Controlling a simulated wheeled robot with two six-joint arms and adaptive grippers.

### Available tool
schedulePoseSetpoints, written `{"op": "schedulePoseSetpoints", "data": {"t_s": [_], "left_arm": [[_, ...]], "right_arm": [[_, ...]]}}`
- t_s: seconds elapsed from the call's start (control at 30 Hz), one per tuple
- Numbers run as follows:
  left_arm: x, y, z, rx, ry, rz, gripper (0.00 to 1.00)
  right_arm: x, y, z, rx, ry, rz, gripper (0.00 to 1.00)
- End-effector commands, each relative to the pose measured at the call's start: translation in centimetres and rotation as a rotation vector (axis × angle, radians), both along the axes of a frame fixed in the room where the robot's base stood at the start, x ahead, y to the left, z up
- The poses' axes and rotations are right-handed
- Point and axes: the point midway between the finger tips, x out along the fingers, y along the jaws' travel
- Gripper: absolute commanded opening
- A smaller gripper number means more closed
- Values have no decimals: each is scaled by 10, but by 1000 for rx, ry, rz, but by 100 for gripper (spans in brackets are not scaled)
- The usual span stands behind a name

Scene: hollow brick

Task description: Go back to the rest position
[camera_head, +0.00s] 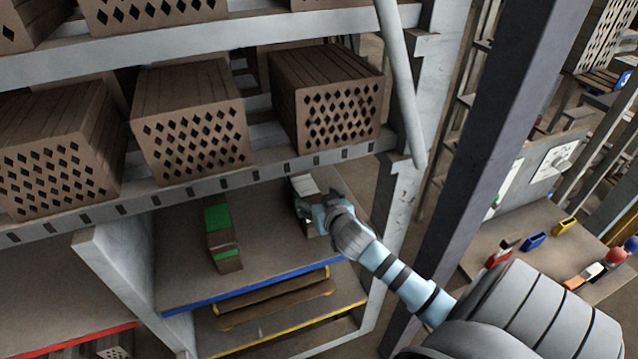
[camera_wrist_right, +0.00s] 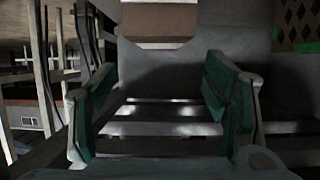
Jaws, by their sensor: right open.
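My right gripper (camera_head: 314,204) reaches into the lower shelf compartment from the right in the head view. In the right wrist view its two green-padded fingers (camera_wrist_right: 162,88) are spread apart with nothing between them. A brick with a pale top (camera_head: 302,184) stands just beyond the fingers; it also shows at the top of the right wrist view (camera_wrist_right: 158,32). In the head view the gripper overlaps part of this brick, and I cannot tell whether they touch. A brick with green faces (camera_head: 218,240) stands to the left on the same shelf. My left gripper is out of view.
Brown hollow bricks (camera_head: 190,125) fill the rack shelf (camera_head: 300,163) above. A blue-edged shelf (camera_head: 272,262) lies under the gripper, with a white side panel (camera_head: 115,280) at left. A grey post (camera_head: 490,140) stands close to my right arm. A side table (camera_head: 530,225) holds small coloured items.

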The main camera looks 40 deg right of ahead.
Motion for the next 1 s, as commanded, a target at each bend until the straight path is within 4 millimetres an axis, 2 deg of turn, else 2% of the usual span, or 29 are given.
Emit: {"op": "schedulePoseSetpoints", "data": {"t_s": [0.1,0.2,0.67,0.77,0.87,1.0], "left_arm": [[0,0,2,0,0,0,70],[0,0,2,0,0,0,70],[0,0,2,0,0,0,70],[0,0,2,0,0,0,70],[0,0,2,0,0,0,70],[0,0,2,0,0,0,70]], "right_arm": [[-14,5,7,-1,0,0,70],[-19,7,8,0,1,0,70],[-18,7,8,0,0,0,70],[-24,11,2,1,22,2,70],[-51,29,-21,-2,128,13,70],[-114,66,-58,-4,357,67,70]]}}
